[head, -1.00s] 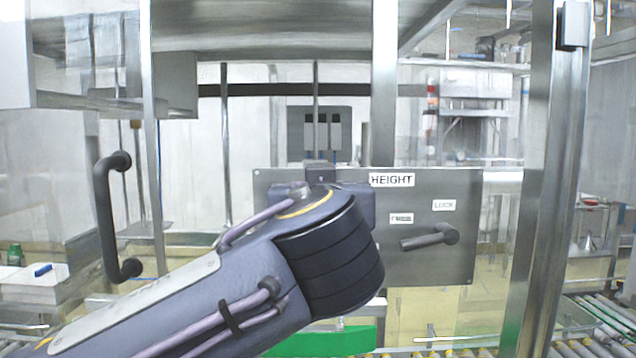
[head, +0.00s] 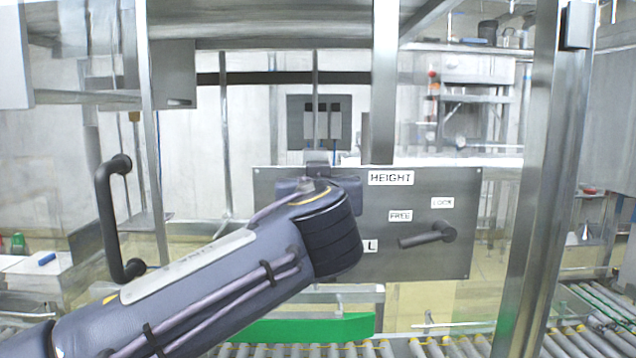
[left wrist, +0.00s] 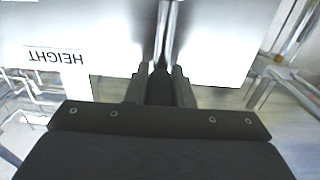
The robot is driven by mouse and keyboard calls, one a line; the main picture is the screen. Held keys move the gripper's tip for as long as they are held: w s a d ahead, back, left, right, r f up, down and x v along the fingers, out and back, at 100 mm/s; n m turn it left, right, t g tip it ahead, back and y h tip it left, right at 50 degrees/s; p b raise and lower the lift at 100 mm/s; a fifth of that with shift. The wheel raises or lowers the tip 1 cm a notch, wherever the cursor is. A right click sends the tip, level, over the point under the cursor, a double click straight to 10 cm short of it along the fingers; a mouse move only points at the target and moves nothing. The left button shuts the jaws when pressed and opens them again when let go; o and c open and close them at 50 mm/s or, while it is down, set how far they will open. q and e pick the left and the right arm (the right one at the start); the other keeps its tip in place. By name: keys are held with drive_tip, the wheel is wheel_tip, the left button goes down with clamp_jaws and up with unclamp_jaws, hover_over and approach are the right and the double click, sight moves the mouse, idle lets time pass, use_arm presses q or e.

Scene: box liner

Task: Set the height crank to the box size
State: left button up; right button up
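The grey height panel (head: 430,265) stands ahead in the head view, with a HEIGHT label (head: 391,178) at its top. A label ending in "L" (head: 371,246) shows partly beside my arm. A dark lock lever (head: 428,237) lies below the FREE and LOCK labels, its free end pointing left toward FREE. My left arm covers the panel's left part and hides the crank and fingertips there. In the left wrist view, my left gripper (left wrist: 160,88) has its fingers close on both sides of a dark upright piece, apparently the crank handle (left wrist: 160,82). My right gripper is not in view.
A metal post (head: 545,180) stands right of the panel, and a dark door handle (head: 108,220) hangs at the left. A roller conveyor (head: 590,320) runs below with a green strip (head: 310,328). Space before the lever is clear.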

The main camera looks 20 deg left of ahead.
sight(366, 208)
use_arm(q)
clamp_jaws()
drive_tip(key=shift+d, duration=0.1)
drive_tip(key=d+f+m+b, duration=0.1)
drive_tip(key=d+m, duration=0.1)
drive_tip(key=m, duration=0.2)
drive_tip(key=w+d+f+m+b, duration=0.1)
drive_tip(key=d+f+m+b, duration=0.1)
drive_tip(key=d+m, duration=0.1)
drive_tip(key=w+d+f+m+b, duration=0.1)
drive_tip(key=d+m+b, duration=0.1)
drive_tip(key=m, duration=0.2)
drive_tip(key=shift+d+f+m, duration=0.15)
drive_tip(key=shift+f+m, duration=0.15)
drive_tip(key=shift+f, duration=0.05)
drive_tip(key=shift+w+d+f+b, duration=0.1)
drive_tip(key=shift+d+f+b, duration=0.1)
drive_tip(key=shift+f+b, duration=0.15)
